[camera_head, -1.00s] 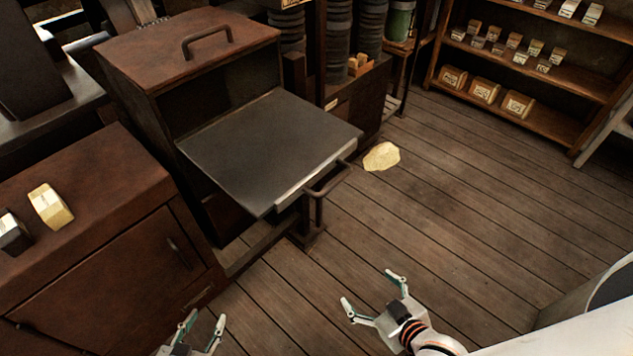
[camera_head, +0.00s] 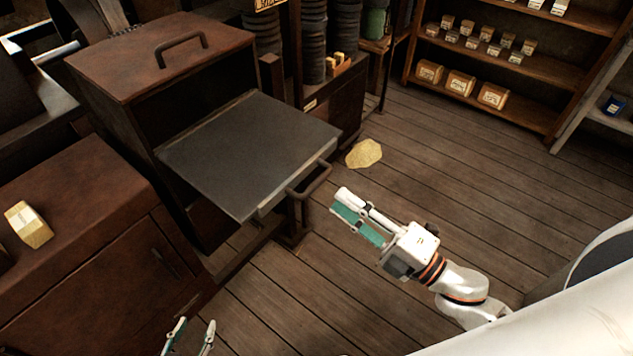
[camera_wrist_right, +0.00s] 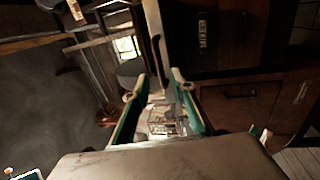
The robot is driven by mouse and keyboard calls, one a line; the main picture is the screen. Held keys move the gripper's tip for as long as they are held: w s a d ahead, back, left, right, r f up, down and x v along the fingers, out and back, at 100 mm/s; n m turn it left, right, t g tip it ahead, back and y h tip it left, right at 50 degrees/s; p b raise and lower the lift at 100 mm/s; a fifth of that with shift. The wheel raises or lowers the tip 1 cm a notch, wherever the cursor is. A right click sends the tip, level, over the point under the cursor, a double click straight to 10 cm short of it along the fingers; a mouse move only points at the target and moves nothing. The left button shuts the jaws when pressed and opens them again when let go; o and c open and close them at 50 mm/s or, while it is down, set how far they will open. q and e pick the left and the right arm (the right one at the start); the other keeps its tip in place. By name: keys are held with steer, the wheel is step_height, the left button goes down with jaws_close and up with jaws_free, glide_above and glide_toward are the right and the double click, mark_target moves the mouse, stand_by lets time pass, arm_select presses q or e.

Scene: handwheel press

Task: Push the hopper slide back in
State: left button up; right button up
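The hopper slide (camera_head: 250,150) is a flat dark grey plate sticking well out of the front of a brown box-shaped hopper (camera_head: 150,60). A dark bar handle (camera_head: 312,183) is fixed at its front edge. My right gripper (camera_head: 339,200) is open and empty, just right of and below the handle in the head view, apart from it. In the right wrist view its two green-padded fingers (camera_wrist_right: 157,85) stand apart; a dark bar shows between and beyond them, but I cannot tell whether it is the handle. My left gripper (camera_head: 190,330) is open and empty at the bottom edge, low and left.
A brown cabinet (camera_head: 80,250) with a pale block (camera_head: 28,224) on top stands at the left. A yellowish patch (camera_head: 364,153) lies on the plank floor right of the slide. Shelves (camera_head: 490,60) stand at the back right.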

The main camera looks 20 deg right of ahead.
mark_target(316, 182)
steer(key=p+x, duration=0.2)
steer(key=x, duration=0.5)
steer(key=shift+w+a+r, duration=0.1)
steer(key=shift+w+a, duration=0.1)
steer(key=shift+w, duration=0.05)
jaws_close()
